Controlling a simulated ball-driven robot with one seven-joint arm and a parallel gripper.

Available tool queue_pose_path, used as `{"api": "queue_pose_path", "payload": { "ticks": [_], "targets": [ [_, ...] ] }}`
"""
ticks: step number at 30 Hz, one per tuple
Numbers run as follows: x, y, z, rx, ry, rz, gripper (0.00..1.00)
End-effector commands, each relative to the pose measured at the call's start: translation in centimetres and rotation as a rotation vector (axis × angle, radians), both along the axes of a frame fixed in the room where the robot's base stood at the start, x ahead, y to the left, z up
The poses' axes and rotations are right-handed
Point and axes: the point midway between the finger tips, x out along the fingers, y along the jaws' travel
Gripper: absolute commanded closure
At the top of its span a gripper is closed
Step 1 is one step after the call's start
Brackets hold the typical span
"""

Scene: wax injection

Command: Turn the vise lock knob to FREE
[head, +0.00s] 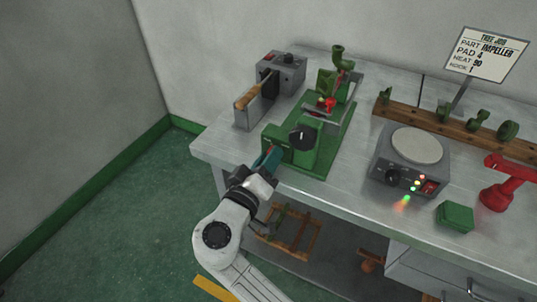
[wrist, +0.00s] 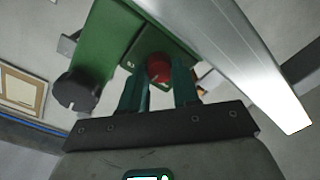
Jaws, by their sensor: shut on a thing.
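The green vise (head: 318,150) stands near the left end of the bench, with a large black knob (head: 302,137) facing front. In the wrist view a red knob (wrist: 159,69) with a pale pointer line sits on a small green plate of the vise. My gripper (head: 267,159) is at the vise's lower front left corner. In the wrist view my gripper (wrist: 160,82) has its two teal fingers on either side of the red knob, shut on it. The plate's marks are too small to read.
The bench (head: 345,193) has its front edge close to my gripper; it also crosses the wrist view (wrist: 225,50). A grey injector box (head: 283,72) stands behind left. A hot plate unit (head: 412,160), a green block (head: 455,215) and a red stand (head: 500,185) are to the right.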

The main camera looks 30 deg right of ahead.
Motion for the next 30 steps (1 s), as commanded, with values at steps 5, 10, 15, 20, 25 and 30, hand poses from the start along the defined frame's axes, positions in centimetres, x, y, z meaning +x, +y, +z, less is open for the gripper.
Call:
{"api": "queue_pose_path", "payload": {
  "ticks": [5, 10, 15, 20, 25, 30],
  "targets": [
    [0.09, 0.03, 0.33, -0.098, 0.136, 0.001, 1.0],
    [0.11, 0.07, 0.33, -0.193, 0.267, 0.002, 1.0],
    [0.14, 0.11, 0.32, -0.286, 0.397, 0.002, 1.0],
    [0.15, 0.14, 0.25, -0.37, 0.511, 0.002, 1.0],
    [0.19, 0.15, 0.14, -0.444, 0.613, 0.003, 1.0],
    [0.19, 0.19, 0.01, -0.499, 0.688, 0.004, 1.0]
  ]
}}
